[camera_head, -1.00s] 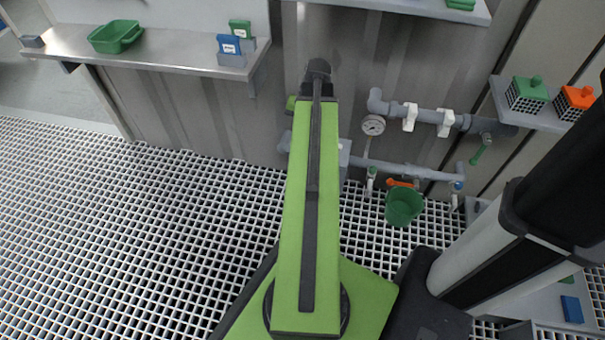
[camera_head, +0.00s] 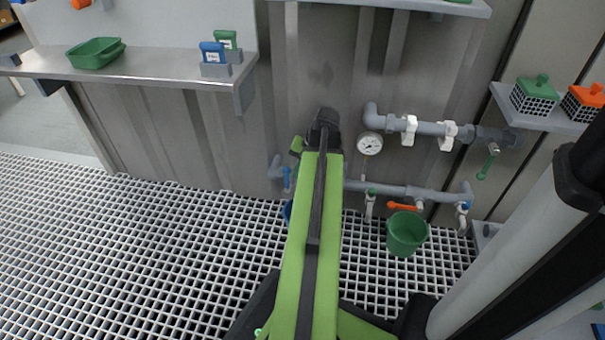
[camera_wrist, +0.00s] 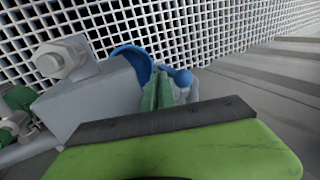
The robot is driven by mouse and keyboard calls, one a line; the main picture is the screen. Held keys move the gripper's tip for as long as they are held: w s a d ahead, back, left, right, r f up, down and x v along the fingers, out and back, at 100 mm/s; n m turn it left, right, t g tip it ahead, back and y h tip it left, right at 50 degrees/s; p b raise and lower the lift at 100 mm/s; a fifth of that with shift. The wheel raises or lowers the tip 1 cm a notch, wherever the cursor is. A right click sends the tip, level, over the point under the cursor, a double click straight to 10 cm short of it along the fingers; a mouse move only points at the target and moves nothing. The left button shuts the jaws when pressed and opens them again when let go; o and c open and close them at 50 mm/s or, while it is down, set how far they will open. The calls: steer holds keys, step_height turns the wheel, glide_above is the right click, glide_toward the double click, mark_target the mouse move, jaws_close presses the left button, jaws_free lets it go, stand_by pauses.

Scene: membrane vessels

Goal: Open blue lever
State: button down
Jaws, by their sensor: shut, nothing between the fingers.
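The blue lever (camera_head: 286,178) shows at the left end of the lower grey pipe in the head view, just left of my green arm. In the wrist view, a blue lever end (camera_wrist: 183,77) shows above a pale tap body, partly hidden by my gripper (camera_wrist: 160,92). The two green fingers of my gripper are together and empty, close beside the lever; I cannot tell whether they touch it. In the head view my gripper is hidden behind my arm. A blue bucket (camera_wrist: 134,60) is beyond the fingers, mostly hidden in the head view.
The lower pipe (camera_head: 385,189) also carries a green-handled tap (camera_head: 370,193), an orange lever (camera_head: 402,207) and a small blue-topped tap (camera_head: 463,207). A gauge (camera_head: 369,145) sits above. The grating floor at left is clear.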

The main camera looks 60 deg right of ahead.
steer(key=shift+x, duration=0.85)
steer(key=shift+w+a+r+g, duration=0.1)
steer(key=shift+w+r+g, duration=0.05)
steer(key=shift+w+g, duration=0.15)
